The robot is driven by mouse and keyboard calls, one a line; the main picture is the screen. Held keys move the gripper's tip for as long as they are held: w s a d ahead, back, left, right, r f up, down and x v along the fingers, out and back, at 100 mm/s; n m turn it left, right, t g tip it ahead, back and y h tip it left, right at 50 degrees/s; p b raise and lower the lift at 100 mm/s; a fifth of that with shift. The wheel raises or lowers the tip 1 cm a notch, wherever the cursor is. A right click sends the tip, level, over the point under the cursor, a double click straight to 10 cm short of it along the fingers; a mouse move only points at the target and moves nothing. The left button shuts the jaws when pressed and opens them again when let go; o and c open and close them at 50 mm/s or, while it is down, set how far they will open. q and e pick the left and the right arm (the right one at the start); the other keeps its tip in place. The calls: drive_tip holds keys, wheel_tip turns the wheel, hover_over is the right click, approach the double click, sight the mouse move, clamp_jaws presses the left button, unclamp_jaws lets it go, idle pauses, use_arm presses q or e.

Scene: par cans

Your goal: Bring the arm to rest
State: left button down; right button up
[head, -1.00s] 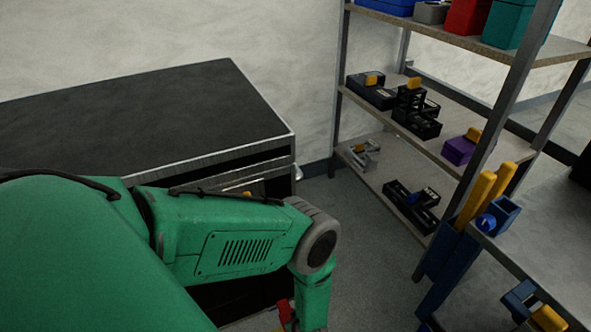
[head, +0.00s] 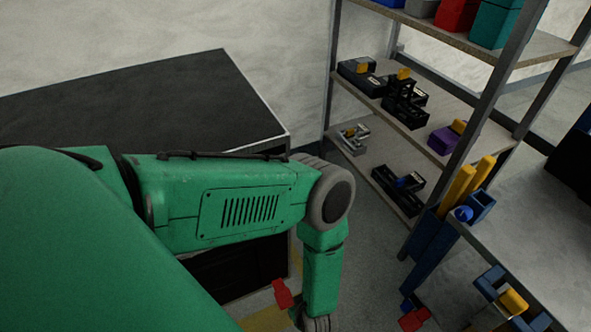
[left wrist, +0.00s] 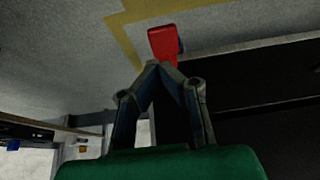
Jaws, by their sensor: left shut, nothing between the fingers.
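My left arm (head: 235,205) is green and comes in from the left in the head view. It bends at a grey elbow joint, and its forearm (head: 323,270) hangs down toward the bottom edge. My left gripper (left wrist: 162,68) shows in the left wrist view with its fingertips together and nothing between them. It is not visible in the head view. A red object (left wrist: 162,42) shows just past the fingertips; I cannot tell its distance. My right gripper is not in view.
A dark-topped cabinet (head: 140,100) stands behind my arm. A metal shelf rack (head: 400,165) with boxes and tools is to the right. A grey table (head: 530,225) is at the right edge. A red thing (head: 282,293) shows left of my forearm. Grey floor lies between.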

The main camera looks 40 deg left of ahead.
use_arm(q)
wheel_tip(320, 180, up, 15)
drive_tip(key=a+m+h+p, duration=0.2)
drive_tip(key=a+m+p, duration=0.15)
drive_tip(key=m, duration=0.45)
drive_tip(key=s+r+m+h+p, duration=0.1)
drive_tip(key=s+r+m, duration=0.2)
drive_tip(key=s+r, duration=0.2)
drive_tip(key=s+r+m+g+h+p, duration=0.1)
drive_tip(key=s+r+m, duration=0.2)
drive_tip(key=r, duration=0.7)
drive_tip(key=shift+s+r+h+p, duration=0.2)
drive_tip(key=shift+s+h+p, duration=0.2)
drive_tip(key=shift+s, duration=0.75)
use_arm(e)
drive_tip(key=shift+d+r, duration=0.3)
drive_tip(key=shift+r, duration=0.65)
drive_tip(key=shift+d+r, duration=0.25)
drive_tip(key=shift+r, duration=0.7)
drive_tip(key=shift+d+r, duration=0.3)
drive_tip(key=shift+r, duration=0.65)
use_arm(q)
drive_tip(key=shift+a+f, duration=0.1)
drive_tip(key=shift+a, duration=0.05)
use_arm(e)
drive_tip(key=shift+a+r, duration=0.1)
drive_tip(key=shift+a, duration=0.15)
